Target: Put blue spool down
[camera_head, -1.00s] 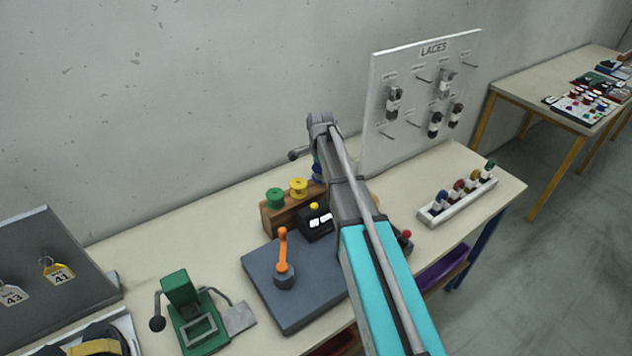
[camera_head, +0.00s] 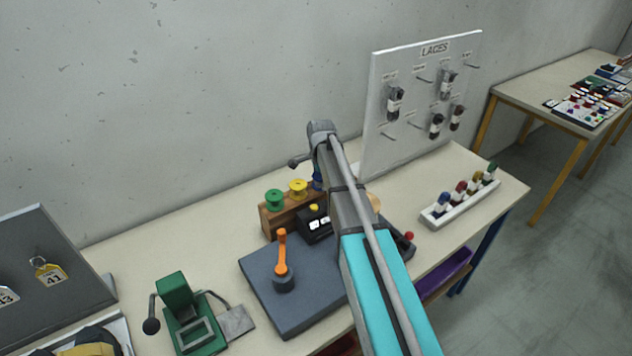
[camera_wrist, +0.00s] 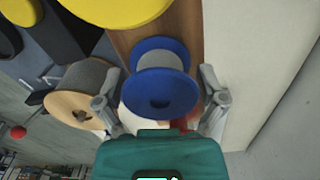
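The blue spool (camera_wrist: 160,80) sits on the wooden rack (camera_wrist: 196,30) in the wrist view. In the head view a small part of the blue spool (camera_head: 317,178) shows beside my arm at the right end of the rack (camera_head: 273,222). My gripper (camera_wrist: 160,88) is open, with one finger on each side of the blue spool and a visible gap on both sides. In the head view my arm hides the gripper. The yellow spool (camera_head: 298,187) and the green spool (camera_head: 274,198) stand on the same rack.
A wooden spool with grey thread (camera_wrist: 82,92) is close to the left finger. A grey machine base with an orange lever (camera_head: 281,255) stands in front of the rack. The LACES board (camera_head: 420,100) and a white tray of small spools (camera_head: 460,203) are to the right.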

